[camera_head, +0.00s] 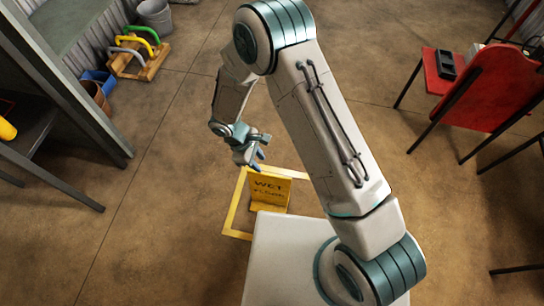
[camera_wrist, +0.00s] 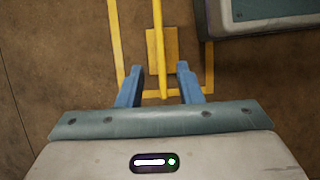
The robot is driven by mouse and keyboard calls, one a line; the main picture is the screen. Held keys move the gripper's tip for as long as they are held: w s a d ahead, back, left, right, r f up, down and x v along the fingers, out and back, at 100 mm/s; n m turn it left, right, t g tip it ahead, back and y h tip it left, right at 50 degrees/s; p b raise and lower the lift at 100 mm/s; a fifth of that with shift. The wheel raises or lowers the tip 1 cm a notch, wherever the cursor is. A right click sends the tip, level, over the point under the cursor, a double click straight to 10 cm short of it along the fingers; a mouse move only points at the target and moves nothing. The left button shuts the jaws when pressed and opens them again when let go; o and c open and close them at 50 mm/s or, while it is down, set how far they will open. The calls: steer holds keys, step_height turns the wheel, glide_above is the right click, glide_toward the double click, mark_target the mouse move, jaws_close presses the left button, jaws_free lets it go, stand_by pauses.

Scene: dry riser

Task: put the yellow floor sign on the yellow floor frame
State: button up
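The yellow floor sign (camera_head: 270,191), with dark "WET FLOOR" lettering, stands upright inside the yellow floor frame (camera_head: 233,213), a thin outline on the floor. My gripper (camera_head: 257,160) is just above the sign's top. In the wrist view my gripper (camera_wrist: 159,70) has its blue fingers apart. The sign (camera_wrist: 158,45) shows from above as a narrow strip over a square base, its near end between the fingers with gaps on both sides. No grip on it shows. The frame (camera_wrist: 117,45) runs around the sign in that view; my base hides part of it.
A red chair (camera_head: 495,90) stands at the right. A dark shelf or bench (camera_head: 30,135) is at the left. A wooden rack with coloured handles (camera_head: 138,60), a blue bin (camera_head: 97,82) and a grey bucket (camera_head: 155,15) are at the back left. Floor left of the frame is clear.

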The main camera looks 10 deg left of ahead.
steer(key=w+d+r+m+y, duration=0.15)
steer(key=d+r+m, duration=0.25)
steer(key=d+r, duration=0.45)
steer(key=w+d+r+m, duration=0.2)
steer(key=d+r+m, duration=0.3)
steer(key=r, duration=0.7)
steer(key=s+d+r+m+t+y, duration=0.1)
steer(key=s+d+r+m+y, duration=0.2)
steer(key=s+d+r+m, duration=0.4)
steer(key=s+d+r, duration=0.4)
steer(key=d, duration=0.1)
steer(key=shift+d+r+m+t, duration=0.2)
steer(key=shift+r+m+t, duration=0.1)
steer(key=shift+m, duration=0.1)
steer(key=shift+d, duration=0.1)
